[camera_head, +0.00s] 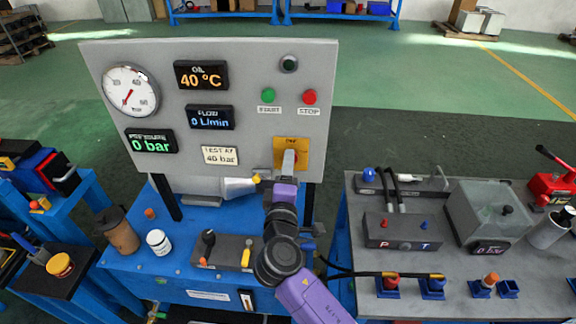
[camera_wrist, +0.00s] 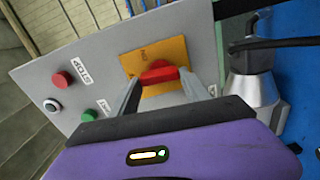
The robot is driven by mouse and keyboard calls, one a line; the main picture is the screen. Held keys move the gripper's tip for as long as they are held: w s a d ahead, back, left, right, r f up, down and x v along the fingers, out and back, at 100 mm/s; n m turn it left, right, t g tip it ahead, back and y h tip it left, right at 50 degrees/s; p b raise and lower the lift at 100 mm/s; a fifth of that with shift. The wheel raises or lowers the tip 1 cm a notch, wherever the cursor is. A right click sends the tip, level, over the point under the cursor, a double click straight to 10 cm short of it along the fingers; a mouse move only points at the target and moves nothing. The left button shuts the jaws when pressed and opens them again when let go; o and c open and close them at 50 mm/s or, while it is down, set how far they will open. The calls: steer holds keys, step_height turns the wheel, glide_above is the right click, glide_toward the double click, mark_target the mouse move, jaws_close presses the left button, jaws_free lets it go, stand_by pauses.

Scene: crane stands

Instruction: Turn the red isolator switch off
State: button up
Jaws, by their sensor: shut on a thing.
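The red isolator switch (camera_wrist: 159,73) sits on a yellow plate (camera_wrist: 150,52) on the grey panel in the wrist view. In the head view the yellow plate (camera_head: 305,150) is at the panel's lower right, and my gripper mostly covers the switch. My gripper (camera_wrist: 160,82) has its two grey fingers on either side of the red handle and is shut on it. In the wrist view the handle lies roughly across the picture between the fingertips. The plate's lettering is too small to read surely. In the head view my gripper (camera_head: 289,163) reaches up to the plate from below.
Green START (camera_head: 268,95) and red STOP (camera_head: 310,97) buttons sit above the plate. Displays read oil 40 °C, flow 0 L/min and pressure 0 bar. A blue bench (camera_head: 185,262) with a cup and jar stands below; a grey bench (camera_head: 465,270) with fittings stands right.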

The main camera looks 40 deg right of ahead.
steer(key=shift+a+n, duration=0.1)
steer(key=shift+n, duration=0.5)
steer(key=o, duration=1.4)
steer(key=b+v, duration=0.1)
steer(key=v, duration=0.6)
steer(key=shift+s+a+b, duration=0.3)
steer(key=shift+b, duration=0.05)
